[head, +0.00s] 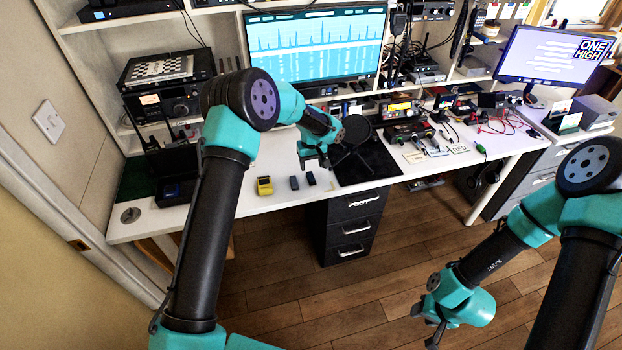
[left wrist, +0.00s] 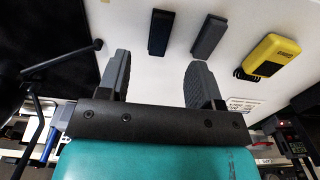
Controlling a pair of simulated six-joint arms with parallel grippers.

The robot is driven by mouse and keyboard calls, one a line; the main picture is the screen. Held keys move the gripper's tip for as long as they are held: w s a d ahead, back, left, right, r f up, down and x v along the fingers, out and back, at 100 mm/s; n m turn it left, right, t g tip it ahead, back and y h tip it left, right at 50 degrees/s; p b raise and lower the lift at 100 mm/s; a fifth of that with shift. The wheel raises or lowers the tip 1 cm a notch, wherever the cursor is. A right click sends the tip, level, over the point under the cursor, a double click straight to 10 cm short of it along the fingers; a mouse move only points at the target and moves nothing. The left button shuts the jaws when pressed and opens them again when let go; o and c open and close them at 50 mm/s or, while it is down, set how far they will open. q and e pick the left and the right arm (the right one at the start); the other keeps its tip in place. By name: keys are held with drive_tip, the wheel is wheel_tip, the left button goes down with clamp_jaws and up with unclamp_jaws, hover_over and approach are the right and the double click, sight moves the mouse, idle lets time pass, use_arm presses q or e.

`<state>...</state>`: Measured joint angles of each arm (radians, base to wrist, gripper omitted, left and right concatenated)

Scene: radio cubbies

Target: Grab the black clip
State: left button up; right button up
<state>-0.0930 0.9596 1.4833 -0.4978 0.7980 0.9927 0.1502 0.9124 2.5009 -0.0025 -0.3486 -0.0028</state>
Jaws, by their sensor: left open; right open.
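A slim black piece (left wrist: 159,33), which looks like the black clip, lies on the white desk (head: 225,203) at the top of the left wrist view. It also shows in the head view (head: 310,178). A dark grey piece (left wrist: 209,38) lies beside it, and a yellow device (left wrist: 271,55) with a black part at its lower edge lies further right. My left gripper (head: 314,163) is open and empty above the desk, its fingers apart from these pieces. My right gripper (head: 425,326) is open and empty, low over the floor at the right.
A black mat (head: 378,163) with a dark round item (head: 353,134) lies right of the left gripper. Radios and tools crowd the back of the desk below the monitor (head: 315,42). A drawer unit (head: 350,227) stands underneath.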

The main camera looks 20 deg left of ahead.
sight(311, 177)
use_arm(q)
drive_tip(key=shift+f, duration=0.7)
drive_tip(key=shift+f, duration=0.1)
drive_tip(key=shift+a+f, duration=0.1)
drive_tip(key=shift+f, duration=2.4)
drive_tip(key=shift+c, duration=0.2)
drive_tip(key=c, duration=1)
drive_tip(key=shift+o, duration=0.2)
drive_tip(key=shift+r, duration=0.1)
